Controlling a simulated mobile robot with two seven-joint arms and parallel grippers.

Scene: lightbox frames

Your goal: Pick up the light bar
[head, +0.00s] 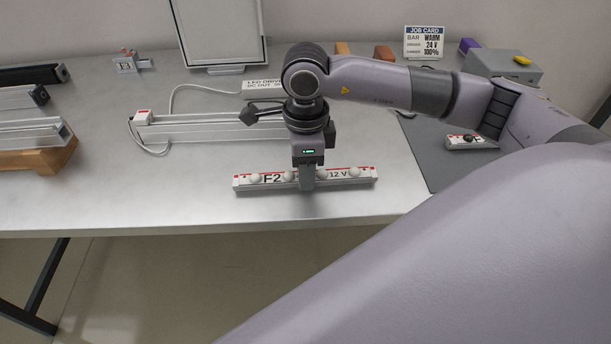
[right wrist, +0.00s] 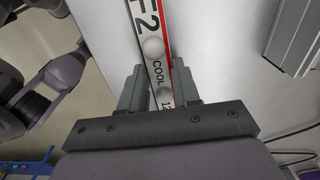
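A white light bar with a red stripe, round white domes and the print "F2" and "12 V" (head: 270,180) lies crosswise near the table's front edge. In the right wrist view this F2 bar (right wrist: 150,20) also reads "COOL". My right gripper (head: 307,183) points down at the bar's middle. Its fingers (right wrist: 160,92) sit close against both long sides of the bar, with no clear gap. The bar looks level, at or very near the table top. Another small light bar (head: 466,141) lies on the dark mat at the right, partly hidden by my right arm. My left gripper is not seen.
A job card (head: 424,43) reads "BAR WARM", "24 V", "100%". A long rail (head: 210,131) with a white cabled end lies behind the F2 bar. Other rails on a wooden block (head: 45,160) are at the left. A grey box (head: 503,66) stands back right. The front left table is clear.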

